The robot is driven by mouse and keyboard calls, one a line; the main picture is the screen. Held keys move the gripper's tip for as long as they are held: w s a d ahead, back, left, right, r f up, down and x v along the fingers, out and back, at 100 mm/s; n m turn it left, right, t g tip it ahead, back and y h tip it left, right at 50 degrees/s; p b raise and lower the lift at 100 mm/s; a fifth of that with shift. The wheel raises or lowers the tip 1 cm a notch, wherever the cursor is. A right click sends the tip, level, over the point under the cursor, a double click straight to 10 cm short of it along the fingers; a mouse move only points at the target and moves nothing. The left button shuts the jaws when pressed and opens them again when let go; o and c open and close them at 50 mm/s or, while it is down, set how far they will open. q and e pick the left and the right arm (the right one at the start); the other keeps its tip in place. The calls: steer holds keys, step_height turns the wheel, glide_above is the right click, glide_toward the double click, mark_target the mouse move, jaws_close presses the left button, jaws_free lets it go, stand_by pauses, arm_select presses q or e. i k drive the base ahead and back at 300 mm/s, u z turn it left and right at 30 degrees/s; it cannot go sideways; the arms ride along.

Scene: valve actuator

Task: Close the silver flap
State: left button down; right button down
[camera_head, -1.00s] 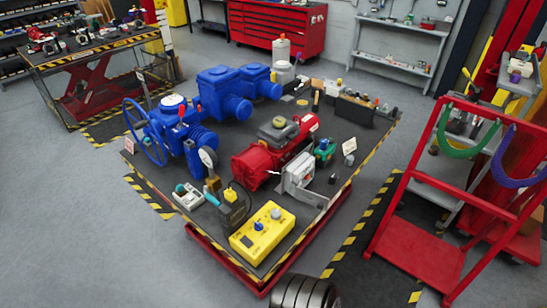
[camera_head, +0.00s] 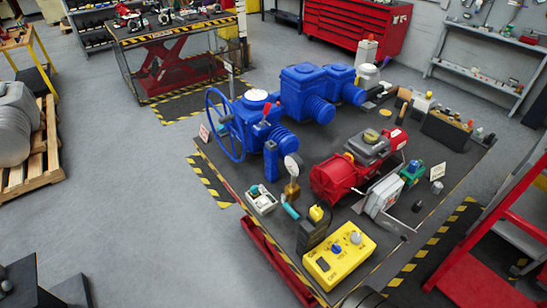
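A silver-grey box (camera_head: 384,197) stands on the table beside the red actuator (camera_head: 340,178), at the right of the head view. A silver flap (camera_head: 399,228) hangs out from the lower side of this box toward the front right of the table, and looks open.
A yellow control box (camera_head: 339,257) stands at the table's front edge, near the flap. A blue valve actuator with a handwheel (camera_head: 225,125) stands at the left. A red cart frame (camera_head: 490,270) is close on the right. Grey floor is free at left.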

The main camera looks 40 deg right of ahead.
mark_target(405, 232)
steer(key=u, duration=0.05)
steer(key=i, duration=0.85)
steer(key=z, duration=2.3)
